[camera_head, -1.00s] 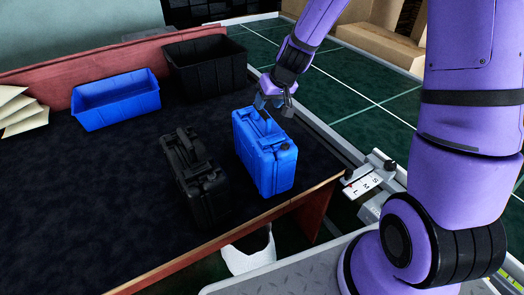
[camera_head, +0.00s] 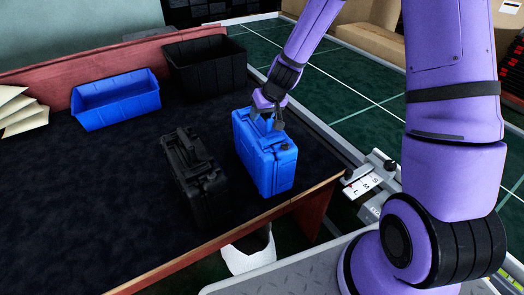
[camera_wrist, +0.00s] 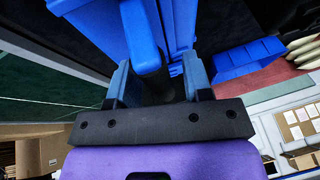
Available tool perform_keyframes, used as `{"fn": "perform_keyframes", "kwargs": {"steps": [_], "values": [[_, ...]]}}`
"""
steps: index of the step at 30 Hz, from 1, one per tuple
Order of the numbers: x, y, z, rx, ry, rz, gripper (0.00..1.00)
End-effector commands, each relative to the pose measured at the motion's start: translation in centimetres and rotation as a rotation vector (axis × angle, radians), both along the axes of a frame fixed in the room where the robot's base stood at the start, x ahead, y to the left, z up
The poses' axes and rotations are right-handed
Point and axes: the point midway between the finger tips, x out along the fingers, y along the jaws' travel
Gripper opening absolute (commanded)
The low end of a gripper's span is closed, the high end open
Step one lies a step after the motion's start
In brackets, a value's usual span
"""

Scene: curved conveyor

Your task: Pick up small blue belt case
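The blue case (camera_head: 272,165) stands upright on the dark belt near its right edge, with its handle on top. My gripper (camera_head: 268,117) is at the top of the case, by the handle. In the wrist view the two blue fingers of my gripper (camera_wrist: 157,66) are spread apart. The blue case handle (camera_wrist: 143,40) lies ahead of the gap between them, closer to the left finger. I cannot tell whether the fingers touch it.
A black case (camera_head: 197,178) stands close to the left of the blue one. A blue bin (camera_head: 117,104) and a black bin (camera_head: 208,75) stand farther back. Cream envelopes (camera_head: 18,110) lie at the far left. The belt's wooden edge (camera_head: 235,230) runs in front.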

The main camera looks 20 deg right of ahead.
Motion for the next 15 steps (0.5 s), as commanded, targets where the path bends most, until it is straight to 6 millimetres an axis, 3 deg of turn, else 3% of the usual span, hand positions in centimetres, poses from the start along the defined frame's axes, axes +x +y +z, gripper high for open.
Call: {"fn": "perform_keyframes", "kwargs": {"steps": [1, 5, 6, 15], "values": [[0.00, 0.00, 0.01, 0.000, 0.000, 0.000, 0.33], [-0.01, 0.00, 0.02, 0.000, 0.000, 0.000, 0.03], [-0.01, 0.00, 0.02, 0.000, 0.000, 0.000, 0.00], [-0.01, -0.02, 0.03, 0.000, 0.000, 0.000, 0.00]]}}
